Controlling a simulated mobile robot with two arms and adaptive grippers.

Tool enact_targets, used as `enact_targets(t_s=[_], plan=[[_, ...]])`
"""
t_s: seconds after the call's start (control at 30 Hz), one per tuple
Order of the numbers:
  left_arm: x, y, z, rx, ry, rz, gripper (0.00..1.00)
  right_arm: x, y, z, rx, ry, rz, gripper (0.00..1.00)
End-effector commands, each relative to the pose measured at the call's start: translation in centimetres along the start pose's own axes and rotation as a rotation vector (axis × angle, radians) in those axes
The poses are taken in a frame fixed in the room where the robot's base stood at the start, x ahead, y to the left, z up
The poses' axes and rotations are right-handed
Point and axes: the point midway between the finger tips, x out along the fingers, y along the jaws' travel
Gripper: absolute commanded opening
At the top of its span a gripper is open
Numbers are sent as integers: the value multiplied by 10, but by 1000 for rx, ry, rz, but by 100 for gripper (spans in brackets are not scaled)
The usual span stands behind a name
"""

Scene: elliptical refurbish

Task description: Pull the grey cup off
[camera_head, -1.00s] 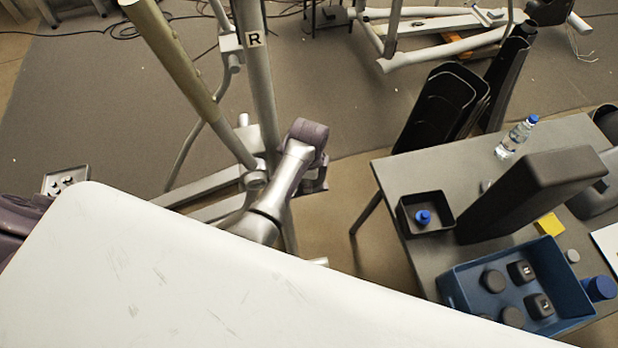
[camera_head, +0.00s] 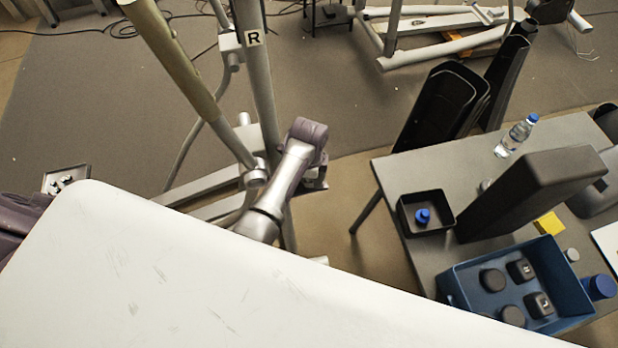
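A grey cup-like cap (camera_head: 256,174) sits at the joint where the olive-grey bar meets the lower linkage of the elliptical machine (camera_head: 262,70). I cannot tell whether it is the task's cup. My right gripper is not in view.
At the right, a grey table (camera_head: 400,170) bears a black box (camera_head: 428,198) with a blue-capped item, a water bottle (camera_head: 516,135), a large dark block (camera_head: 535,190), and a blue bin (camera_head: 455,285) holding dark grey caps and blocks. Black covers (camera_head: 440,105) lean behind the table.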

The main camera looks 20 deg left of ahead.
Motion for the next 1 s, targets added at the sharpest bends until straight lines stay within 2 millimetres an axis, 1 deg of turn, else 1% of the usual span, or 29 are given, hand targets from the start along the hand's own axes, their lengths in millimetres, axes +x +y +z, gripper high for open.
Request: enact_targets(t_s=[0.47,1.0], plan=[[-2,0,1,-3,-1,1,0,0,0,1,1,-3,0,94],[-33,-2,0,-1,-1,-1,0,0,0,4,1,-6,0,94]])
